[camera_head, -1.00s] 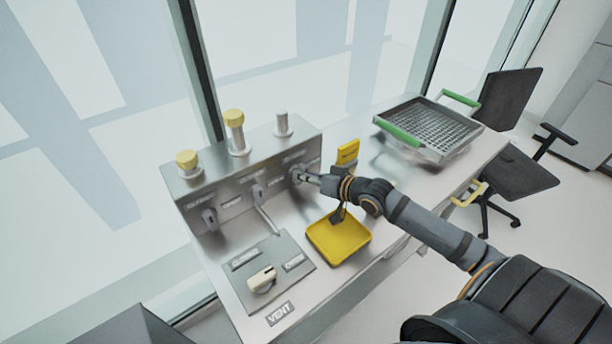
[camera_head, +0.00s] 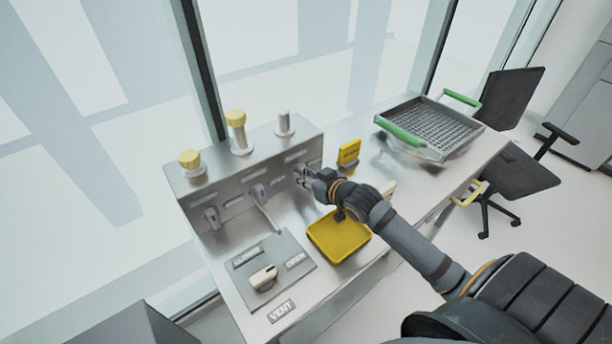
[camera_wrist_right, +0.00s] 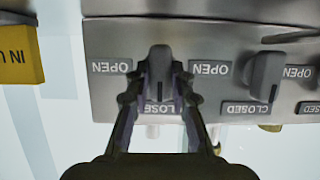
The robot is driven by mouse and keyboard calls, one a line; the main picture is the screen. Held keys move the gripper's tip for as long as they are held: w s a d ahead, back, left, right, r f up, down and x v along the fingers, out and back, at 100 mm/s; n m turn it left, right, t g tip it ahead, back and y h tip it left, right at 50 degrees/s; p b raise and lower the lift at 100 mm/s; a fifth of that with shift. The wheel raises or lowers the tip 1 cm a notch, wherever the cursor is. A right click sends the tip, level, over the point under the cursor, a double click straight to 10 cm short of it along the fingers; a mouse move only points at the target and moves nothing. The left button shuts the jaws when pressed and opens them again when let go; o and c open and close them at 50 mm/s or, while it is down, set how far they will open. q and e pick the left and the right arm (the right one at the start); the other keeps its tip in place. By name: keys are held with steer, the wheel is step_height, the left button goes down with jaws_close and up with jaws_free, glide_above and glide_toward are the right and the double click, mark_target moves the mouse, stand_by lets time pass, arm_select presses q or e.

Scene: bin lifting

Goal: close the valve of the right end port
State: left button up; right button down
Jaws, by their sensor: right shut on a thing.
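The right end port's valve handle (camera_wrist_right: 158,62) is a small grey lever on the front of the metal manifold (camera_head: 228,178), which has several "OPEN" and "CLOSED" labels. My right gripper (camera_wrist_right: 160,82) is shut on this handle, one finger on each side. In the wrist view, which shows the panel upside down, the handle stands roughly vertical between an OPEN label and a CLOSED label partly hidden by the fingers. In the head view my right gripper (camera_head: 309,175) covers much of the handle. The uncapped right end port (camera_head: 284,124) stands above it. My left gripper is not in view.
Two ports with yellow caps (camera_head: 190,160) stand farther left, with valve handles below. On the bench are a yellow tray (camera_head: 340,240) under my arm, a yellow sign (camera_head: 348,152), a VENT switch panel (camera_head: 262,276) and a wire basket with green handles (camera_head: 432,130).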

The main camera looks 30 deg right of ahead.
stand_by(0.4)
steer(key=c, duration=1.2)
jaws_free()
steer(key=shift+o, duration=0.2)
step_height(320, 180, up, 10)
